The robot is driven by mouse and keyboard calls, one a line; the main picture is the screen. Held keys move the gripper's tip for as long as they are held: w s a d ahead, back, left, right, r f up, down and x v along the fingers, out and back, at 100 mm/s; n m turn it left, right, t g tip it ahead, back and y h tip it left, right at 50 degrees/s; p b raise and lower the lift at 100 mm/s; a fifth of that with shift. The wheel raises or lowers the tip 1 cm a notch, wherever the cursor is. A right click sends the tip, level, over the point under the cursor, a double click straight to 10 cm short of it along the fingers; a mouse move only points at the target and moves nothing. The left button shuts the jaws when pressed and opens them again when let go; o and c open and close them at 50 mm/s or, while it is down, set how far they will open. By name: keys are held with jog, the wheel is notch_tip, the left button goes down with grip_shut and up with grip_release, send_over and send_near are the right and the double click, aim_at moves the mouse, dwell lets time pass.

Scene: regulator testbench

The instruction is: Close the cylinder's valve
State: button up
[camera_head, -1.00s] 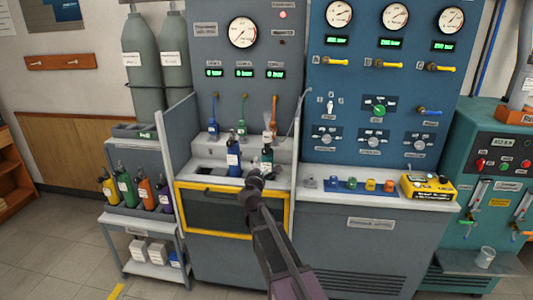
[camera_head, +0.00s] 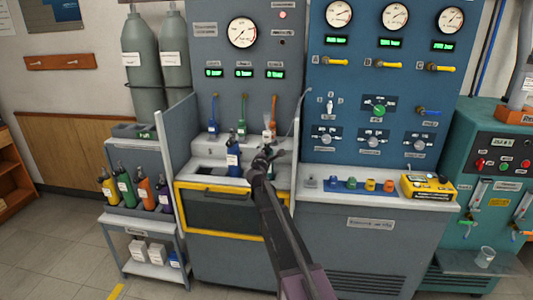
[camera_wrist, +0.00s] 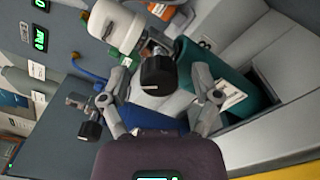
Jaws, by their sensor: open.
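A teal cylinder (camera_wrist: 232,82) with a white label stands in the bench; in the head view my arm mostly hides it. A black valve knob (camera_wrist: 158,72) sits at its top end in the wrist view. My gripper (camera_wrist: 160,86) is open, with one finger on each side of this knob; I cannot tell whether they touch it. In the head view my gripper (camera_head: 266,155) is at the top of the teal cylinder. A blue cylinder (camera_head: 233,160) stands just left of it. A second black knob (camera_wrist: 90,130) shows at the left in the wrist view.
Green (camera_head: 241,130) and orange (camera_head: 274,118) hoses hang on the grey panel behind. A rack with several small cylinders (camera_head: 125,188) stands at the left. The blue panel (camera_head: 350,150) with gauges and switches is at the right. A yellow device (camera_head: 428,187) lies on the right ledge.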

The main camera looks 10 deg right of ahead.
grip_shut()
jog(key=shift+d, duration=0.4)
jog(key=shift+a, duration=0.35)
jog(key=shift+m, duration=0.5)
jog(key=m, duration=0.2)
jog(key=shift+m, duration=2.2)
